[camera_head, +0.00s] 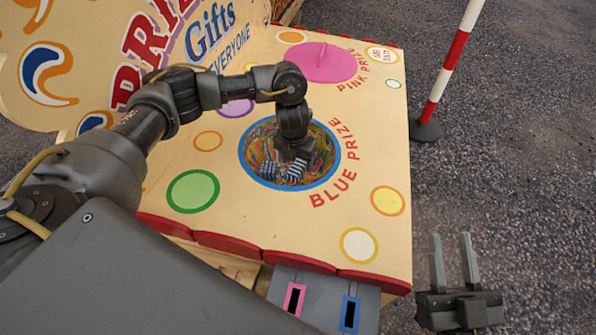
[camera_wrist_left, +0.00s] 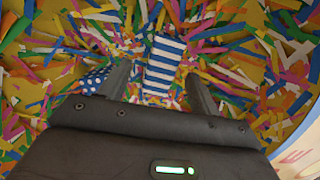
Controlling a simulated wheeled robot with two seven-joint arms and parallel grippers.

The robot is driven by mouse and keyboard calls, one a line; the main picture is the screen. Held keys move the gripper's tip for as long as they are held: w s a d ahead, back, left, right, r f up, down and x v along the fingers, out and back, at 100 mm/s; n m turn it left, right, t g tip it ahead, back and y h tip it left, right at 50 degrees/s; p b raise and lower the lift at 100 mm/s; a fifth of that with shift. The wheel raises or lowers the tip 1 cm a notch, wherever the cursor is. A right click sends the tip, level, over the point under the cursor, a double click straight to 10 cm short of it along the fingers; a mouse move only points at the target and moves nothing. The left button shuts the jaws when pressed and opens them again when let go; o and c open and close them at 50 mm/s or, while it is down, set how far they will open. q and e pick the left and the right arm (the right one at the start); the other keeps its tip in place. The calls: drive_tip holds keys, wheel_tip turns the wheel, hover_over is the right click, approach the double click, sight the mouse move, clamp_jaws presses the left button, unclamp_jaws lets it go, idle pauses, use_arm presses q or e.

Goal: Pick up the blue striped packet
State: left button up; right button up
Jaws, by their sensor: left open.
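The blue striped packet (camera_wrist_left: 164,62), with blue and white stripes, lies among paper shreds in the bin. In the left wrist view it sits between and slightly beyond the two fingers of my left gripper (camera_wrist_left: 158,74), which is open. In the head view, the left gripper (camera_head: 292,157) reaches down into the round hole, and the striped packet (camera_head: 295,172) shows just below it, partly hidden. A blue dotted packet (camera_wrist_left: 95,80) lies left of the fingers, partly covered by the left one. My right gripper (camera_head: 453,252) is open and empty, right of the stall.
The hole has a blue rim (camera_head: 246,170) and is filled with coloured shreds. A pink lid (camera_head: 322,62) lies on the counter further back. A red-and-white post (camera_head: 447,65) stands on the gravel at right. The counter around the hole is clear.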

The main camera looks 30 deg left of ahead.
sight(298, 166)
use_arm(q)
drive_tip(key=f, duration=0.1)
drive_tip(key=f+b, duration=0.1)
drive_tip(key=f, duration=0.1)
drive_tip(key=shift+w+d, duration=0.1)
drive_tip(key=shift+w, duration=0.1)
drive_tip(key=shift+f, duration=0.15)
use_arm(e)
drive_tip(key=shift+s+d+r+m+t, duration=0.2)
drive_tip(key=shift+d+r+t, duration=0.45)
drive_tip(key=shift+t, duration=0.25)
drive_tip(key=shift+s+d+r+m+t, duration=0.1)
drive_tip(key=shift+d+r+m+t, duration=0.1)
drive_tip(key=shift+d+r+t, duration=0.55)
use_arm(q)
drive_tip(key=shift+f, duration=0.2)
use_arm(e)
drive_tip(key=shift+a+f, duration=0.15)
drive_tip(key=shift+a, duration=0.05)
use_arm(q)
drive_tip(key=c, duration=1.1)
drive_tip(key=shift+r, duration=0.1)
